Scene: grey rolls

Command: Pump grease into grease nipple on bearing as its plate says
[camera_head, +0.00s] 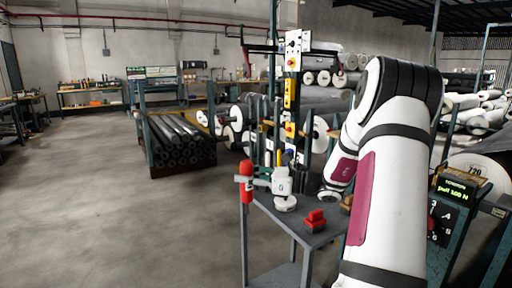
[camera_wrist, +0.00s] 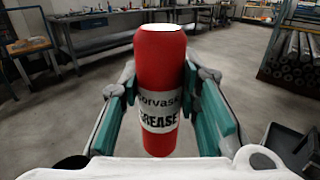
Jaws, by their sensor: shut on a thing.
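My gripper (camera_head: 252,183) is shut on a red cylinder with a grey label reading "GREASE" (camera_wrist: 160,65). In the head view the red cylinder (camera_head: 246,190) stands roughly upright in the fingers, at the left edge of a grey table. In the wrist view the teal finger pads (camera_wrist: 160,112) are on both sides of it. I cannot make out the bearing, its grease nipple or its plate in either view. A box with a lit green display (camera_head: 457,190) and a lettered dial is at the far right of the head view; its small text is hard to read.
The grey table (camera_head: 305,238) bears a red blocky object (camera_head: 316,220). Behind it is a post with yellow and white control boxes (camera_head: 293,45). A rack of dark rolls (camera_head: 180,145) stands farther back. The floor at left is clear. My arm covers much of the right.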

